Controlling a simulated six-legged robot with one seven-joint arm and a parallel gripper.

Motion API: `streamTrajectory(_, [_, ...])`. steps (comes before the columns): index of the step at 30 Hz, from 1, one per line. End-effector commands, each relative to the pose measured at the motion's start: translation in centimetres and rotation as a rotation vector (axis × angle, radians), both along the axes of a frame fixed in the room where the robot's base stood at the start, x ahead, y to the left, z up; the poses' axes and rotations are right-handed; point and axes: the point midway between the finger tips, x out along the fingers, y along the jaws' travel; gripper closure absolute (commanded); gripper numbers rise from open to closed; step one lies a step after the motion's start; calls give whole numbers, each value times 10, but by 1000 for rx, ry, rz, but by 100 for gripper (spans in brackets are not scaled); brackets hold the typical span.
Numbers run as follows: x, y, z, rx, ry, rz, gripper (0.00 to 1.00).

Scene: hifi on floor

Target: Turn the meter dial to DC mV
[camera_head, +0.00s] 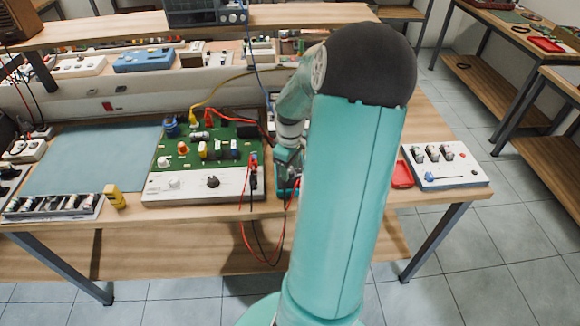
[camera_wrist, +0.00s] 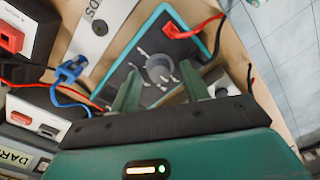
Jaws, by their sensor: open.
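The meter (camera_wrist: 133,62) is a dark-faced box with a teal rim, lying on the wooden bench in the wrist view. Its round grey dial (camera_wrist: 159,69) has pale marks around it, too blurred to read. My gripper (camera_wrist: 158,75) is open, with its two greenish fingers on either side of the dial in the picture. I cannot tell whether they touch it. In the head view my gripper (camera_head: 287,160) is at the bench beside the circuit board, and my arm hides much of the meter.
A red plug and lead (camera_wrist: 190,27) cross the meter's upper right corner. A blue plug (camera_wrist: 70,69) lies to the left. In the head view, a green circuit board (camera_head: 220,158) with leads stands left of my gripper. A white switch box (camera_head: 440,165) is right of my arm.

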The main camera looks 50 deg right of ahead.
Motion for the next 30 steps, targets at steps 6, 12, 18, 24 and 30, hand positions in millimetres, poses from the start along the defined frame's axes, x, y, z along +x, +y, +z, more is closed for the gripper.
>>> streamTrajectory(6, [0, 0, -2, 0, 0, 0, 54])
streamTrajectory(12, [0, 0, -1, 0, 0, 0, 82])
streamTrajectory(18, [0, 0, -1, 0, 0, -1, 99])
streamTrajectory(24, [0, 0, -1, -1, 1, -25, 99])
streamTrajectory(30, [1, 0, -1, -1, 1, -108, 99])
